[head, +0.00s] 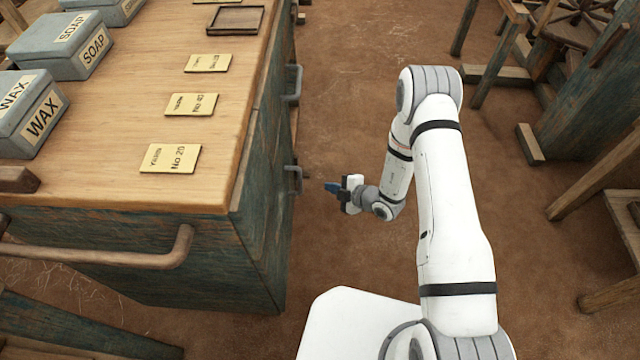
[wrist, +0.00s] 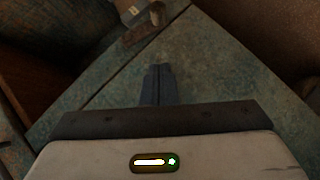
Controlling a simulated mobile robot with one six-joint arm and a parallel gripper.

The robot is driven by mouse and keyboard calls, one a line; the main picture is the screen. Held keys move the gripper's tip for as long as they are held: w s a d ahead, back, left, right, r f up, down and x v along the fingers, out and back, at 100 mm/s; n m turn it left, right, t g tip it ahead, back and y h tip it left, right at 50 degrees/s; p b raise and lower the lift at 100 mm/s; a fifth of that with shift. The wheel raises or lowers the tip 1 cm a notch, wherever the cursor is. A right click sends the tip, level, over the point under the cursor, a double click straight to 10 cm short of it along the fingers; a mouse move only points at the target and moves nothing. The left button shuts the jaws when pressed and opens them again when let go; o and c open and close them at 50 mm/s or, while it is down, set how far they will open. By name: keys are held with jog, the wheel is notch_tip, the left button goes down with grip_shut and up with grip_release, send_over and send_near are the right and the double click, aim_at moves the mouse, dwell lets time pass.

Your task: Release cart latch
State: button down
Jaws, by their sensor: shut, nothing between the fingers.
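The cart (head: 90,245), with a pale wooden top and worn blue-green sides, fills the left of the head view. Two grey metal fittings stick out from its right side, a nearer one (head: 294,173) and a farther one (head: 295,84). I cannot tell which, if either, is the latch. My gripper (head: 331,187) is shut and empty, just right of the nearer fitting, with a small gap between them. In the wrist view its blue fingers (wrist: 158,85) point over a blue-green painted surface (wrist: 210,70). A grey metal piece (wrist: 132,11) shows beyond the fingertips.
The cart top carries soap (head: 80,48) and wax (head: 33,112) boxes, yellow cards (head: 170,158) and a small tray (head: 236,20). A wooden push handle (head: 120,258) is at its near end. Loom timbers (head: 590,90) stand at right. Bare earth floor (head: 340,80) lies between.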

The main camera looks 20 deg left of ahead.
jog(key=b, duration=0.4)
send_near(304, 176)
jog(key=a, duration=0.4)
jog(key=shift+w+a+f+b, duration=0.2)
jog(key=shift+w+f+b, duration=0.1)
jog(key=shift+w+f, duration=0.3)
jog(key=shift+w+a+f+b, duration=0.25)
jog(key=shift+w+f, duration=0.2)
jog(key=shift+f, duration=0.25)
jog(key=shift+d, duration=0.1)
jog(key=shift+w+f+b, duration=0.4)
jog(key=shift+w+f, duration=0.2)
jog(key=shift+r, duration=0.15)
